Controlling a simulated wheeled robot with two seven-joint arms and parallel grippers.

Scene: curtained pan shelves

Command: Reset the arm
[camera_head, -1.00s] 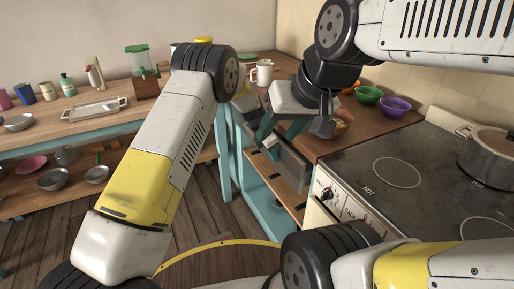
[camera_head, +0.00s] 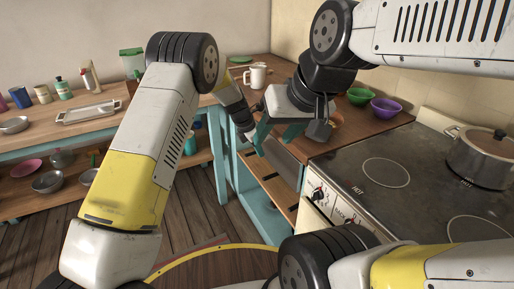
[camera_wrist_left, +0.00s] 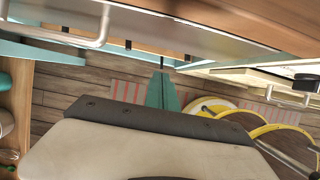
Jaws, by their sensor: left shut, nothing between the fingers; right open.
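My left arm (camera_head: 152,150) comes in from the left, rises to its elbow and bends down toward the teal shelf unit. My left gripper (camera_head: 246,136) is partly hidden beside the right gripper; in the left wrist view its teal fingers (camera_wrist_left: 163,91) are together with nothing between them. My right arm (camera_head: 430,32) comes in from the upper right.
A grey panel (camera_head: 282,163) on the teal shelf unit (camera_head: 258,206) is close below the grippers. The stove (camera_head: 405,185) with a lidded pot (camera_head: 479,158) is at right. Green (camera_head: 360,96) and purple (camera_head: 386,108) bowls stand behind. A metal handle (camera_wrist_left: 88,38) is near the left wrist camera.

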